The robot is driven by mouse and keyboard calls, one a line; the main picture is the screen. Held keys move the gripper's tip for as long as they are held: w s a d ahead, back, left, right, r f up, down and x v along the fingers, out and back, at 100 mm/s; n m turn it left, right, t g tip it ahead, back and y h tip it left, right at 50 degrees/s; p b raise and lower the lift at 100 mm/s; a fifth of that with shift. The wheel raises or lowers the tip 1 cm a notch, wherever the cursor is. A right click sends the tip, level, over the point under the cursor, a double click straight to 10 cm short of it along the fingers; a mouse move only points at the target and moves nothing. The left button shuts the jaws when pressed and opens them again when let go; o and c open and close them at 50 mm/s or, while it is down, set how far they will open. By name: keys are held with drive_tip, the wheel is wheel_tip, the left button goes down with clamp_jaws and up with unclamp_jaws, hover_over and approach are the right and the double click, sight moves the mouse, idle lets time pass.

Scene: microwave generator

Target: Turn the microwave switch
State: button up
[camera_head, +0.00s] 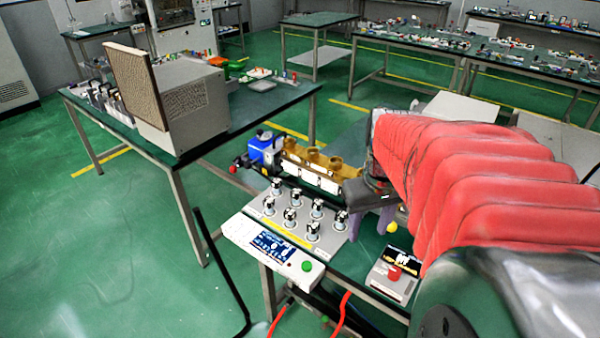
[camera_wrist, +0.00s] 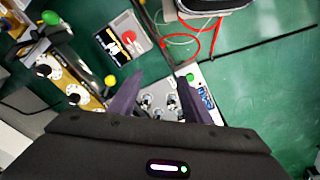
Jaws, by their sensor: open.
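A white control box (camera_head: 270,255) on a low stand carries several black-and-silver switches (camera_head: 292,214), a small screen and a green button (camera_head: 307,266). A smaller box with a red button (camera_head: 393,272) stands to its right. I cannot tell which control is the microwave switch. My gripper (camera_head: 372,222) is open and empty, pointing down right of the switches in the head view. In the wrist view its purple fingers (camera_wrist: 161,75) are spread apart, with part of the switch panel (camera_wrist: 160,103) seen between them. The red-button box (camera_wrist: 123,40) is beyond the left finger there.
A brass assembly with white dials (camera_head: 312,165) and a blue unit (camera_head: 264,148) sits behind the switches. A table with a grey box and tan panel (camera_head: 135,88) is at left. Red cables (camera_head: 340,315) hang below the stand. Green floor (camera_head: 100,250) is open at left.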

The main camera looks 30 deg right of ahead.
drive_tip(key=m+g+y, duration=0.1)
hover_over(396, 271)
wheel_tip(396, 271, down, 4)
drive_tip(key=r, duration=0.1)
drive_tip(key=shift+f, duration=0.2)
wheel_tip(396, 271, down, 14)
drive_tip(key=shift+r, duration=0.1)
idle(0.4)
drive_tip(key=shift+c, duration=0.2)
drive_tip(key=c, duration=0.9)
drive_tip(key=shift+a, duration=0.2)
drive_tip(key=shift+c, duration=0.5)
drive_tip(key=shift+d, duration=0.15)
